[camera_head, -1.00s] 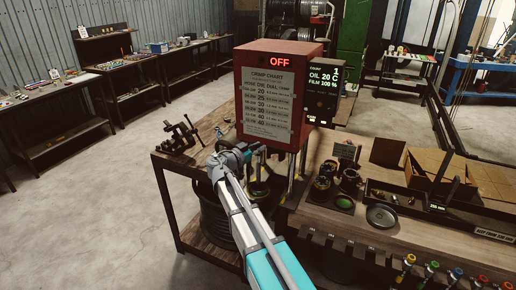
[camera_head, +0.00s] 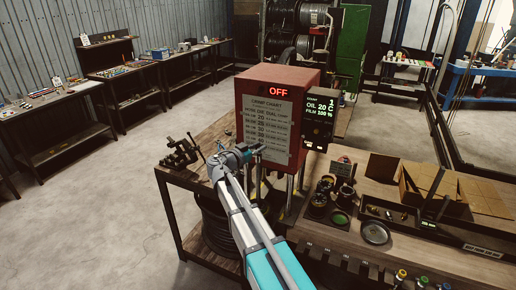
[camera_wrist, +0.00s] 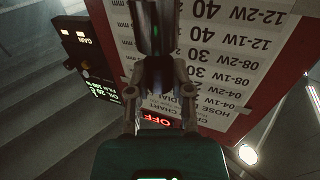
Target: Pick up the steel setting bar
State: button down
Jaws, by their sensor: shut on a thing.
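My gripper (camera_head: 254,150) is in front of the red crimper's chart face in the head view, raised above the bench. In the wrist view my gripper (camera_wrist: 154,45) is shut on a dark, shiny metal piece, taken as the steel setting bar (camera_wrist: 155,32). The fingers and the dim light hide much of it, so its full length and tilt cannot be told. In the head view the bar is too small to pick out with certainty. The red crimper (camera_head: 308,92) has a white crimp chart (camera_head: 267,130) and a lit OFF sign.
A dark vise-like tool (camera_head: 180,153) stands on the bench left of my gripper. Dark round dies (camera_head: 320,198), a round dish (camera_head: 375,232) and a cardboard box (camera_head: 420,185) are on the right bench. The crimper's posts (camera_head: 290,190) stand close to my arm.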

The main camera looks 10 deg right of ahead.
jog(key=shift+r+p, duration=0.65)
jog(key=shift+r, duration=0.3)
jog(key=shift+s, duration=0.1)
dwell(0.4)
